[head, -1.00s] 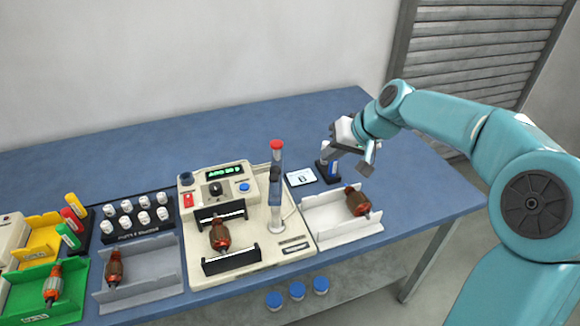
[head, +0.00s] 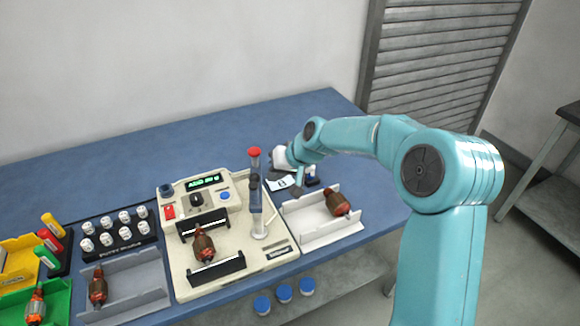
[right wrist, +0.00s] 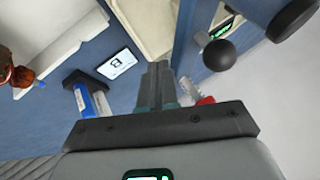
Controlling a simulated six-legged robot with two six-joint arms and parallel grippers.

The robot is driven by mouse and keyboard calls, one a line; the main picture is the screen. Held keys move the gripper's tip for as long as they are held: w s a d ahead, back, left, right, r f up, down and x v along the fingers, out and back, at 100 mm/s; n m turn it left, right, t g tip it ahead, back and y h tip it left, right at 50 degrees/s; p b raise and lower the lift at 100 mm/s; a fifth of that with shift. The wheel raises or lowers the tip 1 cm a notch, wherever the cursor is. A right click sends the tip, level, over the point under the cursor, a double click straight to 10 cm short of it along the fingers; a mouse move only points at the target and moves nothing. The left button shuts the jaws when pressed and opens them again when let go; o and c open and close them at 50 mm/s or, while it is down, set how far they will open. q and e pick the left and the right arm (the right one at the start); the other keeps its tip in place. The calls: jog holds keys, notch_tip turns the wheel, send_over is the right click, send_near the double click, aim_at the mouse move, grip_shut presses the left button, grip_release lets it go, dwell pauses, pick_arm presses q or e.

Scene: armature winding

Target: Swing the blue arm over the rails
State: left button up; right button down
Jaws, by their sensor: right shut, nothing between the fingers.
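The blue arm (head: 255,195) is a grey-blue bar topped by a red knob (head: 254,153). It stands at the right side of the cream tester (head: 185,278), beside the rails. The black rails (head: 216,270) carry a copper-wound armature (head: 204,246). My right gripper (head: 297,183) is to the right of the blue arm, apart from it in the head view, and partly hidden by its own wrist. In the right wrist view its fingers (right wrist: 157,85) are together and empty. My left gripper is out of view.
A white tray (head: 308,236) with another armature (head: 338,203) lies right of the tester. A small white card (head: 279,184) lies behind it. Grey (head: 140,292) and green (head: 58,300) trays are on the left. Blue table (head: 130,155) is clear behind the tester.

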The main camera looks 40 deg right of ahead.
jog(key=shift+w+a, duration=0.3)
jog(key=shift+a, duration=0.15)
